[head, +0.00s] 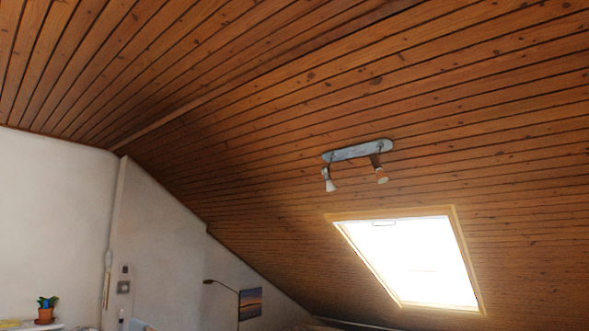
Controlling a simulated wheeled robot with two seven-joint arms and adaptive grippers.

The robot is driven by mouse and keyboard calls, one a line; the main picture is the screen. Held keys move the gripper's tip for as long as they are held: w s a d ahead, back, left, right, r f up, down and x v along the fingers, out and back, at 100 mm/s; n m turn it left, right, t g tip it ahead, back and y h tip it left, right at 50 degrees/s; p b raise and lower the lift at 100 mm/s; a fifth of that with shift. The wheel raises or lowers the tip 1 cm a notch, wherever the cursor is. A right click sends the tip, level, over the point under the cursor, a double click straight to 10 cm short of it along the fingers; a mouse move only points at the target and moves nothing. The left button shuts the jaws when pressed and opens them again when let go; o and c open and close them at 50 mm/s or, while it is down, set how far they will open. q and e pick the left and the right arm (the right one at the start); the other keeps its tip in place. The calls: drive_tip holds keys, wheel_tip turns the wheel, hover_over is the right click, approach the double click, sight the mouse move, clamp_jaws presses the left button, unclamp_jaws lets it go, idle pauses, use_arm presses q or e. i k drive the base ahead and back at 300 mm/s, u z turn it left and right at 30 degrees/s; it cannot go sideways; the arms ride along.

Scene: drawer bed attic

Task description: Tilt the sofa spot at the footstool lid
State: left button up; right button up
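A ceiling spot fixture hangs on the sloped wooden ceiling right of the middle, with a pale bar (352,152) and two small spot heads. The left spot head (330,182) points down. The right spot head (380,174) also points mostly down. A thin dark lamp (222,286) with a bent arm shows low, in front of the back wall. I cannot tell which of these is the sofa spot. The sofa and the footstool lid are not in view. Neither of my grippers is in view.
A bright skylight (410,262) with a wooden frame sits in the slope below the fixture. A sunset picture (250,304) is low on the white wall. A potted plant (47,308) stands at the lower left. The floor is out of view.

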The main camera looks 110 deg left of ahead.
sight(373, 157)
drive_tip(key=u, duration=3.1)
drive_tip(key=i, duration=0.3)
